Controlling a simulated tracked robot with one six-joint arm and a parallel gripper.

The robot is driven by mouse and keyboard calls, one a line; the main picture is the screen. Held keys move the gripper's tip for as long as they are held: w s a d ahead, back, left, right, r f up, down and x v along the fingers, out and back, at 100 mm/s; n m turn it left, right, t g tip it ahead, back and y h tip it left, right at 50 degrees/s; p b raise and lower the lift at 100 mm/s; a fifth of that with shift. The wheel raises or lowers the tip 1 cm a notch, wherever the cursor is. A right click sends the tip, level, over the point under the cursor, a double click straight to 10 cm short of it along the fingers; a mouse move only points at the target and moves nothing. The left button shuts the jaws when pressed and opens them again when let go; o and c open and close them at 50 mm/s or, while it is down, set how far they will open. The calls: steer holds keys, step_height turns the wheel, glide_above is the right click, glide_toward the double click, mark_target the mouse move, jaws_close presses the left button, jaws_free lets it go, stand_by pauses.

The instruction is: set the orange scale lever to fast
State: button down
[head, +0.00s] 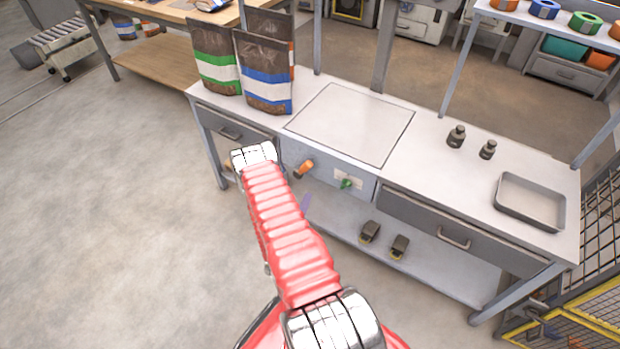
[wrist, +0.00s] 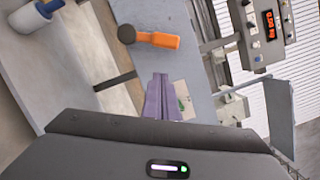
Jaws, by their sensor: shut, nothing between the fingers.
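The orange scale lever (head: 304,169) is on the front panel of the bench, below the inset square plate. In the wrist view the orange lever (wrist: 165,40) lies above my fingertips, its bar reaching right from a dark round knob at its left end. A green lever (head: 346,183) is to its right on a pale plate; in the wrist view a bit of green (wrist: 181,103) shows just right of my fingers. My gripper (wrist: 161,78) has purple fingers closed together and empty, apart from the orange lever. The head view mostly hides the gripper behind my red arm.
The bench top (head: 440,172) carries a square plate (head: 352,120), brown bags (head: 265,75) at the left, two dark weights (head: 456,136) and a metal tray (head: 530,203). Two dark objects (head: 370,231) sit on the lower shelf. A red-digit display (wrist: 271,22) is at the upper right.

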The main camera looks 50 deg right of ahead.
mark_target(303, 169)
steer(key=shift+s+a+f+h, duration=0.15)
steer(key=shift+s+f, duration=0.1)
steer(key=shift+s, duration=0.3)
steer(key=shift+s+a+f+h, duration=0.15)
steer(key=shift+s+f, duration=0.05)
steer(key=shift+s, duration=0.35)
steer(key=w+d+r, duration=0.3)
steer(key=w+d, duration=0.3)
steer(key=d, duration=0.3)
steer(key=shift+w, duration=0.25)
steer(key=shift+d+r, duration=0.1)
steer(key=shift+r, duration=0.05)
